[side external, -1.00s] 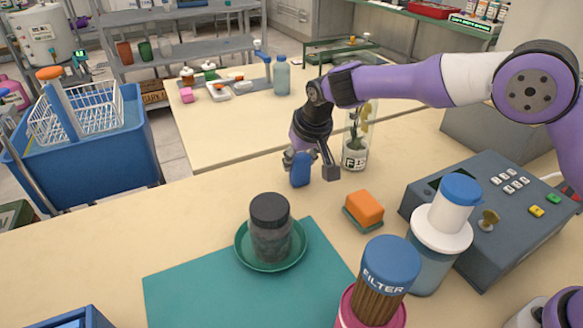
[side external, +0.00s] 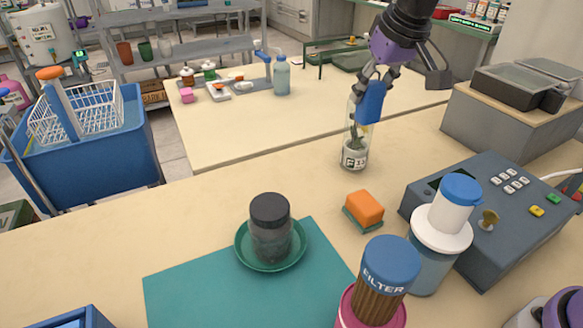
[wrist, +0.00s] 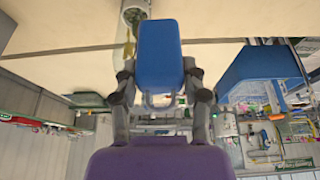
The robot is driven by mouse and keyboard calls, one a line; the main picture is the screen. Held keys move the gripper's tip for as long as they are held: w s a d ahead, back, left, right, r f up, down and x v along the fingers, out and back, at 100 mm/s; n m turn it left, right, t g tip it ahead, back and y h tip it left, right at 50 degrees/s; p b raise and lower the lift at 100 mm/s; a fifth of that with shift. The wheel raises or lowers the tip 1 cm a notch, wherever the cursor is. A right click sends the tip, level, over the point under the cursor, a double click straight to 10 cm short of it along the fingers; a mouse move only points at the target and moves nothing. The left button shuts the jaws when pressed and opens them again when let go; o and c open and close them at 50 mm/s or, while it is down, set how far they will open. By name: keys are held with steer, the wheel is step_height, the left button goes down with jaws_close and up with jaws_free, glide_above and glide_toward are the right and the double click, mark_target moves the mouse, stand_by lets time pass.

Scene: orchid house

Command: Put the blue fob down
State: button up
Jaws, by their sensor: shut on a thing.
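The blue fob (side external: 370,102) is held up in the air in the side view, in front of the upper part of a clear glass jar with a plant. My gripper (side external: 378,80) is shut on the fob at its upper end, and the fob hangs below the fingers, slightly tilted. In the wrist view the fob (wrist: 160,55) sits between the two fingers of my gripper (wrist: 162,98). The fob is clear of the bench top. The jar's upper part is partly hidden behind the fob.
The plant jar (side external: 355,154) stands on the bench below the fob. An orange block (side external: 364,207), a grey control box (side external: 500,215), a blue-capped bottle (side external: 460,190), a filter jar (side external: 388,265) and a dark-lidded jar (side external: 270,215) on a green saucer stand nearer.

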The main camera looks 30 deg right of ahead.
steer(key=s+r+n, duration=0.1)
steer(key=s+n, duration=0.1)
steer(key=s, duration=0.5)
steer(key=s+a+f+n+g+y, duration=0.15)
steer(key=a+n, duration=0.35)
steer(key=a, duration=0.6)
steer(key=s+a+f+n+y, duration=0.15)
steer(key=a+n, duration=0.25)
steer(key=a, duration=0.7)
steer(key=s+a+f+n+g+y, duration=0.25)
steer(key=s+a+n, duration=0.45)
steer(key=s+a, duration=0.75)
steer(key=shift+h, duration=0.45)
steer(key=shift+w+a+f, duration=0.15)
steer(key=shift+w+f, duration=2.75)
steer(key=shift+w, duration=0.05)
steer(key=shift+w+a+f, duration=0.1)
steer(key=shift+w+f, duration=2.75)
steer(key=shift+w, duration=0.05)
steer(key=shift+f, duration=0.15)
steer(key=o, duration=1.1)
steer(key=shift+o, duration=0.2)
